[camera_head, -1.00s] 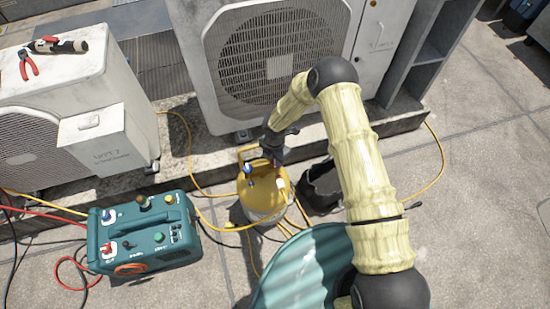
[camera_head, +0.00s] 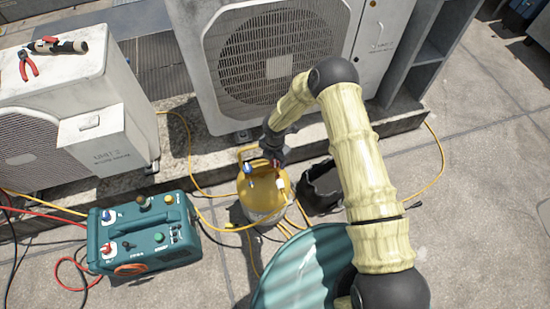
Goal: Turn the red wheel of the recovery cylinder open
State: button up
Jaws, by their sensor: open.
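The recovery cylinder (camera_head: 260,198) is yellow above and whitish at its base, and stands upright on the roof floor. A blue wheel (camera_head: 248,169) shows on its top at the left. A little red (camera_head: 276,163) shows beside my gripper at the top right of the cylinder; the red wheel is mostly hidden behind the gripper. My gripper (camera_head: 273,160) is dark and open, at the cylinder's top with its fingers pointing down at the red. I cannot tell whether the fingers touch the wheel or stand around it.
A teal recovery machine (camera_head: 145,240) with hoses stands at the left. A black bucket-like bag (camera_head: 322,190) is right of the cylinder. Yellow hoses (camera_head: 190,150) run around it. A condenser unit (camera_head: 205,70) stands close behind. Open floor (camera_head: 475,200) lies at the right.

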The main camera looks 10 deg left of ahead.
aim_at(275, 161)
jog(key=shift+r, duration=0.1)
notch_tip(275, 161, up, 17)
jog(key=p, duration=0.2)
dwell(0.3)
jog(key=shift+d+r, duration=0.1)
jog(key=shift+r, duration=0.05)
